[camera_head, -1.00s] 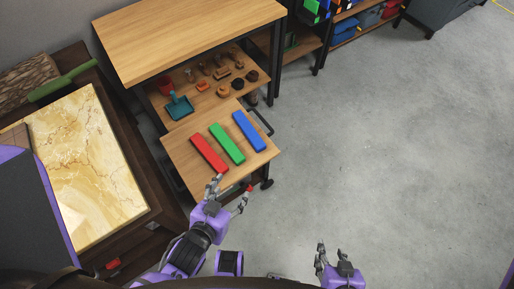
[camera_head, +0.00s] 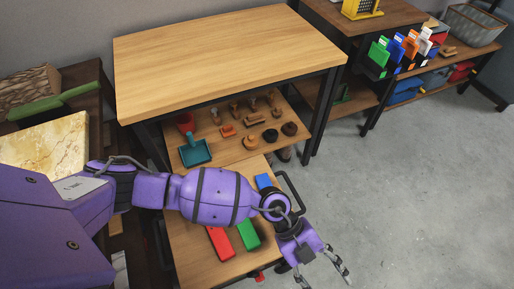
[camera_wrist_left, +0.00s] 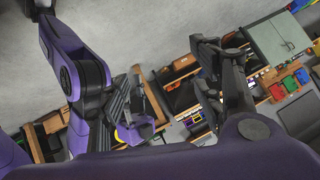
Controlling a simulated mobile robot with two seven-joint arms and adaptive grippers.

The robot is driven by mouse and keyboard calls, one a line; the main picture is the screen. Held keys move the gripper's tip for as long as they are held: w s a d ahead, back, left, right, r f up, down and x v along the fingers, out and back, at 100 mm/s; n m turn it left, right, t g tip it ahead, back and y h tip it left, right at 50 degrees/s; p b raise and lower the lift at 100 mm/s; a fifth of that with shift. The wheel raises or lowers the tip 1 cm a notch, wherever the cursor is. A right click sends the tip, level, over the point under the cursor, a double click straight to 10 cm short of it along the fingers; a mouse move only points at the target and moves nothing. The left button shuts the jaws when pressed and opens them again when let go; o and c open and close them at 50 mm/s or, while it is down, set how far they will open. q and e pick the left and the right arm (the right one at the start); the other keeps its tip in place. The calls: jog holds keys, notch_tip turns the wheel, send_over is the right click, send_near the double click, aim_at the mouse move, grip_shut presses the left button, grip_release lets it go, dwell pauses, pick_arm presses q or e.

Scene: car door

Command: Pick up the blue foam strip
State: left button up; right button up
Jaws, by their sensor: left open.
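The blue foam strip (camera_head: 263,181) lies on the low wooden shelf board; only its far end shows, as my left arm covers the rest. The red strip (camera_head: 218,243) and the green strip (camera_head: 248,234) lie beside it, partly hidden by the arm. My left gripper (camera_head: 324,278) is open and empty, to the right of the strips and beyond the board's edge over the floor. Its spread fingers (camera_wrist_left: 168,95) also show in the left wrist view, with nothing between them.
A wooden tabletop (camera_head: 225,55) stands above and behind the board. A teal dustpan (camera_head: 195,152), a red cup (camera_head: 185,122) and several small wooden items sit on the shelf behind the strips. Open grey floor lies to the right.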

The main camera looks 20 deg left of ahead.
pick_arm(q)
jog(key=w+a+f+t+y+b, duration=0.1)
jog(key=w+a+f+y, duration=0.1)
jog(key=w+a, duration=0.4)
jog(key=w+a+f+t+y+b, duration=0.2)
jog(key=w+a+y, duration=0.2)
jog(key=w+a, duration=0.3)
jog(key=w+a+f+t+y+b, duration=0.1)
jog(key=w+a+f+y+b, duration=0.1)
jog(key=w+a, duration=0.5)
jog(key=shift+w+f+y, duration=0.35)
jog(key=shift+w+y, duration=0.1)
jog(key=shift+y, duration=0.35)
notch_tip(320, 180, down, 6)
jog(key=b, duration=0.2)
jog(key=shift+a+f+b, duration=0.15)
jog(key=shift+f+b, duration=0.05)
jog(key=shift+b, duration=0.15)
jog(key=shift+f, duration=0.4)
pick_arm(e)
notch_tip(320, 180, down, 7)
jog(key=w, duration=0.2)
jog(key=shift+f, duration=0.1)
pick_arm(q)
jog(key=c, duration=1.2)
pick_arm(e)
jog(key=shift+w, duration=0.15)
pick_arm(q)
jog(key=shift+o, duration=0.2)
jog(key=shift+r, duration=0.15)
